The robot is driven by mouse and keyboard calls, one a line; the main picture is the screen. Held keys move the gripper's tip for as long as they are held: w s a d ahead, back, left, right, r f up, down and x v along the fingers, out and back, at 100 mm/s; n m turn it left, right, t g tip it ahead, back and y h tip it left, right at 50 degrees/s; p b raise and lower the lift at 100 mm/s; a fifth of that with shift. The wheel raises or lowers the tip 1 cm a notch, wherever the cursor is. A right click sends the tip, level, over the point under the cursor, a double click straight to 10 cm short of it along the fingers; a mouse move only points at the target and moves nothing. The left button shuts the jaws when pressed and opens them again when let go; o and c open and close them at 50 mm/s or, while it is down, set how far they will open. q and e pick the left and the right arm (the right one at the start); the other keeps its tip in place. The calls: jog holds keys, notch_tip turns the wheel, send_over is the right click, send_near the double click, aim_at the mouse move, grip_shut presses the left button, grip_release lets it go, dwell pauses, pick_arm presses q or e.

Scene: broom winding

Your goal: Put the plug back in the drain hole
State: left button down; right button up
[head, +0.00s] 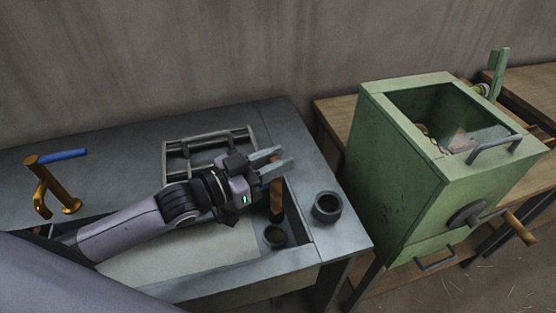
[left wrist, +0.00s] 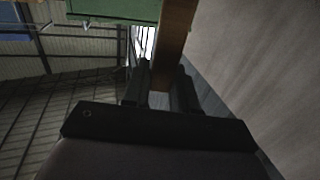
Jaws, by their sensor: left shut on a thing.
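My left gripper (head: 270,161) reaches in from the left over the sink and is shut on a brown wooden stick-like plug (head: 277,196). The plug stands roughly upright below the fingers. The left wrist view shows its brown shaft (left wrist: 174,45) between the two fingers (left wrist: 161,82). A dark round ring with a dark opening (head: 275,236), which looks like the drain hole, lies just below the plug's lower end. I cannot tell whether the plug touches it. My right gripper is not in view.
The grey metal sink counter (head: 85,150) carries a brass tap with a blue handle (head: 58,180), a wire rack (head: 205,148) and a black cup-like ring (head: 327,206) on its right ledge. A green wooden box with a crank (head: 430,170) stands at the right.

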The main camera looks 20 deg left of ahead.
aim_at(272, 193)
pick_arm(q)
notch_tip(272, 193, down, 8)
jog(key=b, duration=0.5)
jog(key=shift+s, duration=0.1)
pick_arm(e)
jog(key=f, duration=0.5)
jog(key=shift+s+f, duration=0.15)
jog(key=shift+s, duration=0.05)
pick_arm(q)
jog(key=shift+p, duration=0.4)
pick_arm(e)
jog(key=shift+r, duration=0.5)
pick_arm(q)
jog(key=shift+f+b, duration=0.45)
jog(key=shift+f, duration=0.15)
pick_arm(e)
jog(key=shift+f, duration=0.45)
pick_arm(q)
jog(key=c, duration=1.2)
grip_release()
jog(key=shift+o, duration=0.2)
jog(key=shift+s+a, duration=0.1)
